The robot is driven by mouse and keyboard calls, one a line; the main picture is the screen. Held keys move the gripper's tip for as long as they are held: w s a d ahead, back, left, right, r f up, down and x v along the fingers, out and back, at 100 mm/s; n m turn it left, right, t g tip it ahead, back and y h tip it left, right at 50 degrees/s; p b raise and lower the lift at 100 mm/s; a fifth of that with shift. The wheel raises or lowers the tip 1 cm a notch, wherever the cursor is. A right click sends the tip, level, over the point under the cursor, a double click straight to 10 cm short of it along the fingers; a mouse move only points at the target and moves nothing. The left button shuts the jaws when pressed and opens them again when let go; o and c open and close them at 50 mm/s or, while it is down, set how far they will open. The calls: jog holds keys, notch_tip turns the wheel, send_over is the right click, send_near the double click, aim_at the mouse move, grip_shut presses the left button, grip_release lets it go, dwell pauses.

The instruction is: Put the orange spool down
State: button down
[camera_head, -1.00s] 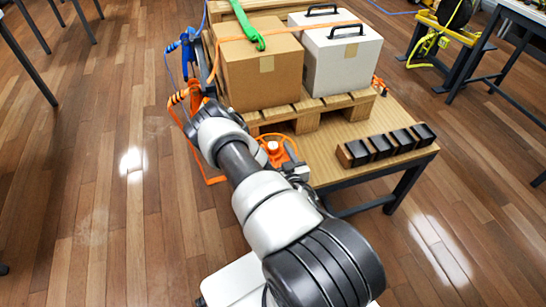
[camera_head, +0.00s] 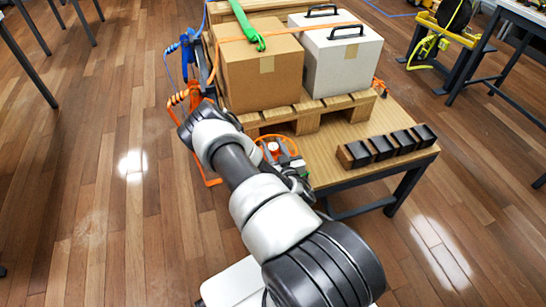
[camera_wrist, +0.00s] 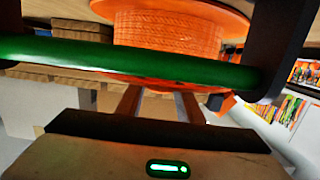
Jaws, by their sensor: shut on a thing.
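The orange spool (camera_head: 290,146) shows in the head view beside my arm, at the front left of the wooden table (camera_head: 330,166). Its near side is partly hidden by my arm. In the wrist view, the spool (camera_wrist: 168,28), with orange line wound on it, fills the top middle. A green handle bar (camera_wrist: 60,52) crosses in front of it between dark side brackets. My gripper (camera_wrist: 160,92) is shut on this handle. I cannot tell whether the spool touches the table.
A pallet (camera_head: 307,122) on the table bears a cardboard box (camera_head: 258,75) and a white case (camera_head: 342,60) behind the spool. A row of black blocks (camera_head: 385,147) stands at the front right. Orange hose and frame hang at the left edge. Bare tabletop lies between spool and blocks.

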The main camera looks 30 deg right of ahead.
jog(key=shift+r, duration=0.1)
notch_tip(320, 180, up, 18)
jog(key=p, duration=0.5)
jog(key=w+a+r+n+y, duration=0.15)
jog(key=a+r, duration=0.25)
jog(key=a, duration=0.9)
jog(key=a+r+n+y, duration=0.1)
jog(key=a+r+y, duration=0.2)
jog(key=a, duration=0.9)
notch_tip(320, 180, up, 15)
jog(key=p, duration=1.7)
jog(key=shift+s+d+t, duration=0.15)
jog(key=shift+s+t, duration=0.2)
jog(key=shift+t, duration=0.05)
